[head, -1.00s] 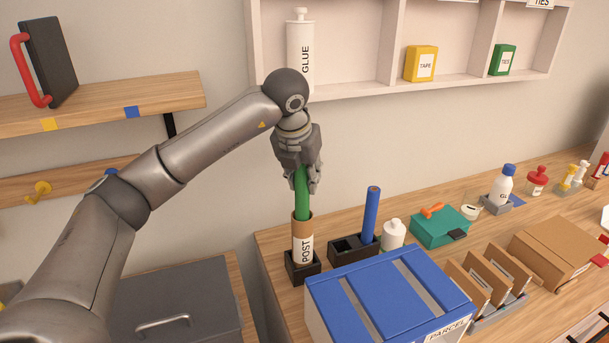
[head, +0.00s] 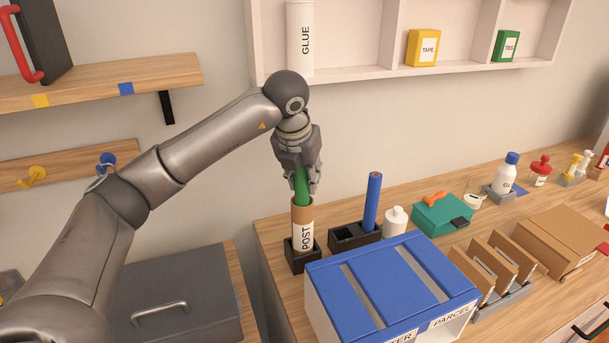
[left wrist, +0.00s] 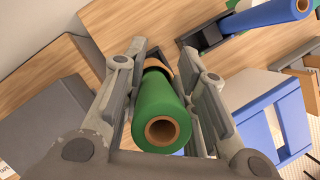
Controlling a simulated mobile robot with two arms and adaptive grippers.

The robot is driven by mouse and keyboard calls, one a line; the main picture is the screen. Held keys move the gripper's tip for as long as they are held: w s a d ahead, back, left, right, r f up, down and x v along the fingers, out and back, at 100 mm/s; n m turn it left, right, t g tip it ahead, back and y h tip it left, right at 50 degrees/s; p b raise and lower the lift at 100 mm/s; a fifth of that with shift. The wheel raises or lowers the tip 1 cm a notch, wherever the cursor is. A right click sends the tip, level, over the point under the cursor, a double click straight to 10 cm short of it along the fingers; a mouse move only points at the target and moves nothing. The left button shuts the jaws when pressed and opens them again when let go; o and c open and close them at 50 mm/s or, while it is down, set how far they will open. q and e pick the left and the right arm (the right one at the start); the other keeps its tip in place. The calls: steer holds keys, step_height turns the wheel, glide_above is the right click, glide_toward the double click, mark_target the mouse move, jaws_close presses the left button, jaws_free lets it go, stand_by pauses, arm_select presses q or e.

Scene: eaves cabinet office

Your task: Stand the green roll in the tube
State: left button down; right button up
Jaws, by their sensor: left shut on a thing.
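The green roll (head: 302,187) is upright with its lower part inside the brown tube (head: 302,213) labelled POST. The tube stands in a black holder (head: 302,257) at the counter's left end. My left gripper (head: 301,180) is shut on the roll's upper part, above the tube's rim. In the left wrist view the green roll (left wrist: 161,112) lies between the fingers, with its hollow end facing the camera. The tube's rim (left wrist: 158,68) shows just beyond it. The roll's lower end is hidden in the tube. My right gripper is not in view.
A blue roll (head: 372,202) stands in a black holder (head: 345,240) to the right, beside a white bottle (head: 395,222). A blue-topped parcel box (head: 390,285) stands in front. A shelf (head: 400,78) hangs on the wall behind; a grey case (head: 180,290) is at lower left.

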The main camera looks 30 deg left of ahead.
arm_select(q)
steer(key=shift+f+b, duration=0.65)
steer(key=shift+f, duration=0.3)
steer(key=c, duration=1.1)
jaws_free()
steer(key=o, duration=0.4)
steer(key=shift+r+p, duration=2.75)
steer(key=shift+r, duration=1.3)
steer(key=shift+f, duration=0.1)
